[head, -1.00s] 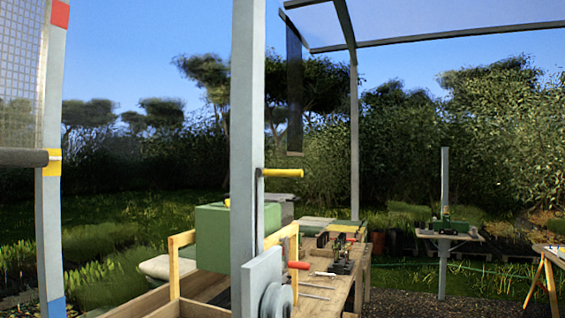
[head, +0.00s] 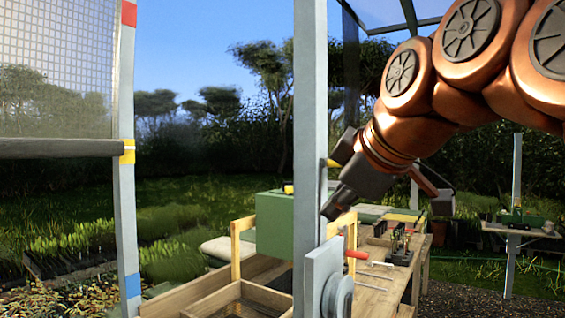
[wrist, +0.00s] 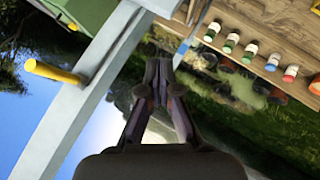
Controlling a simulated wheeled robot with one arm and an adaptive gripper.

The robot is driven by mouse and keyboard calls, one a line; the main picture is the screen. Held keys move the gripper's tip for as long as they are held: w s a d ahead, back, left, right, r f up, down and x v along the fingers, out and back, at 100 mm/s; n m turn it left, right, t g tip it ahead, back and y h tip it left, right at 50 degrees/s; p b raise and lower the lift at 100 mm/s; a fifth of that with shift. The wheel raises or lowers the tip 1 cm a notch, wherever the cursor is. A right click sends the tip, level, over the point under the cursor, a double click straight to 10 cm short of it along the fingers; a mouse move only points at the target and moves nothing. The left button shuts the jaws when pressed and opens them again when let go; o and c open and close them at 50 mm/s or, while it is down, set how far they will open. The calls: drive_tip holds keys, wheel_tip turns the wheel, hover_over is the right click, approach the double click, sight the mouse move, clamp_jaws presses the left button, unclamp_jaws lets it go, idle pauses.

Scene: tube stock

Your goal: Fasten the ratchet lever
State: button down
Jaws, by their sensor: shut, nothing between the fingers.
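A pale grey post (head: 308,120) stands just left of my gripper. A short yellow handle (head: 333,163) sticks out of it, partly hidden by my gripper; it shows fully in the wrist view (wrist: 52,72). Lower on the post are a grey plate (head: 318,275) with a round drum (head: 340,297) and a red-ended handle (head: 356,254). I cannot tell which handle is the ratchet lever. My gripper (head: 332,208) is shut and empty, pointing down-left beside the post, below the yellow handle. In the wrist view its fingers (wrist: 158,68) meet with nothing between them.
A mesh panel on a dark roller (head: 60,148) hangs at left beside a colour-banded post (head: 124,200). A green box (head: 272,222) is behind the post. A wooden bench (head: 385,290) with tools extends right. Several small bottles (wrist: 250,48) line wood in the wrist view.

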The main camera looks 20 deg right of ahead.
drive_tip(key=s+d+r+n+t, duration=0.1)
drive_tip(key=s+r, duration=0.2)
drive_tip(key=r, duration=0.3)
drive_tip(key=s+d+r+n+t+h, duration=0.1)
drive_tip(key=s+d+r+t, duration=0.1)
drive_tip(key=r, duration=0.5)
drive_tip(key=shift+s+d+r+n+h, duration=0.2)
drive_tip(key=shift+s+d+n+h, duration=0.1)
drive_tip(key=shift+s, duration=0.4)
drive_tip(key=d+p+x, duration=0.2)
drive_tip(key=p+x, duration=0.3)
drive_tip(key=x, duration=0.8)
drive_tip(key=shift+s+f, duration=0.4)
drive_tip(key=shift+d, duration=0.2)
drive_tip(key=shift+f+b, duration=0.2)
drive_tip(key=shift+b, duration=0.2)
